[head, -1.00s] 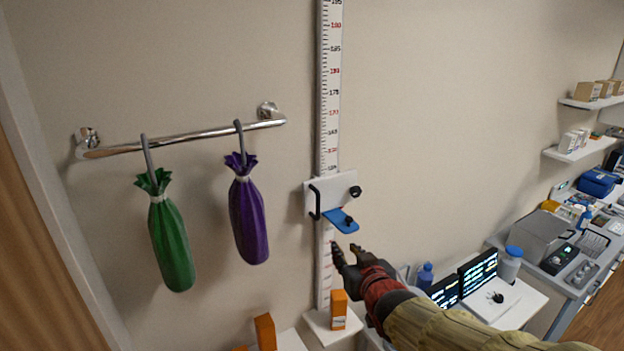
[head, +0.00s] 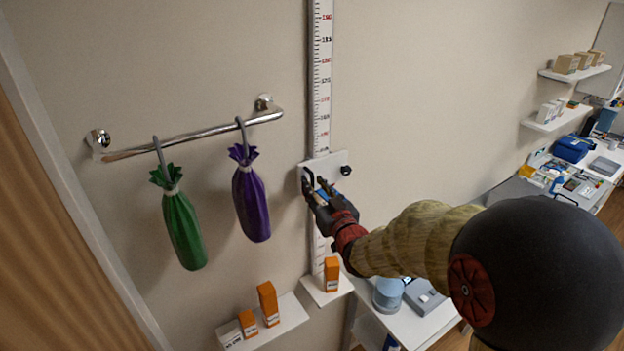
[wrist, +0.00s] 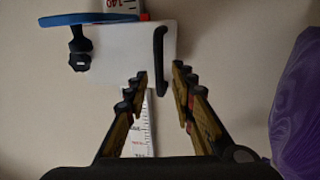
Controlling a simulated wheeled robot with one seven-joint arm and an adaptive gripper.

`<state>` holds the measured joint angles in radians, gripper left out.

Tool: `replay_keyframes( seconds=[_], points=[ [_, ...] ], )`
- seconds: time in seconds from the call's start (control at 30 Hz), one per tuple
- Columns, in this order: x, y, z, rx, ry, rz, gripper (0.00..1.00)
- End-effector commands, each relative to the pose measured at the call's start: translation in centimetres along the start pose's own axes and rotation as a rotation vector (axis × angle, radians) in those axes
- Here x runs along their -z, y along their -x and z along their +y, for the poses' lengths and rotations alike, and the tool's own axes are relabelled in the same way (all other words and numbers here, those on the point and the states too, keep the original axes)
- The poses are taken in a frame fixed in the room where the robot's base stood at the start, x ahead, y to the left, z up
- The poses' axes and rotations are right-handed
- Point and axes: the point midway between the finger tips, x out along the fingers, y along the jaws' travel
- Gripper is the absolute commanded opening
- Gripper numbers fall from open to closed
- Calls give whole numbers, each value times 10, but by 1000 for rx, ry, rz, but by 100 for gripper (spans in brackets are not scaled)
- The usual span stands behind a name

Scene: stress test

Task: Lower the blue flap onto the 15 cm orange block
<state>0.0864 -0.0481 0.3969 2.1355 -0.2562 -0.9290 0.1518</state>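The blue flap (head: 322,195) sticks out from a white plate (head: 326,167) on the wall scale (head: 321,90). In the head view my gripper hides most of it; in the wrist view the flap (wrist: 92,18) shows at the upper left. A black handle (wrist: 160,58) on the plate lies between the fingertips in line of sight. My gripper (wrist: 160,76) is open, its fingers apart; I see no contact with the handle. In the head view my gripper (head: 316,184) is at the plate's left side. An orange block (head: 331,275) stands upright below, on a small white ledge (head: 318,296).
A green bag (head: 183,230) and a purple bag (head: 250,203) hang from a metal rail (head: 190,138) left of the scale. A lower shelf (head: 285,325) holds more orange blocks. A white desk (head: 405,325) stands at lower right. A black knob (head: 346,170) is on the plate's right.

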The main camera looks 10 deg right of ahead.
Motion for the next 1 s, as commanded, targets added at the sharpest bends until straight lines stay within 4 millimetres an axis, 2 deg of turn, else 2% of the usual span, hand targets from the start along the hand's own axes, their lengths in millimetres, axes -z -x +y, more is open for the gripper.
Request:
replay_keyframes(
  seconds=[0.2, 0.53, 1.0],
  points=[
    [1, -17, 0, 0, 0, 0, 25],
    [0, -20, 0, -1, 0, 1, 25],
    [1, -19, 1, -2, -1, 1, 0]
  ],
)
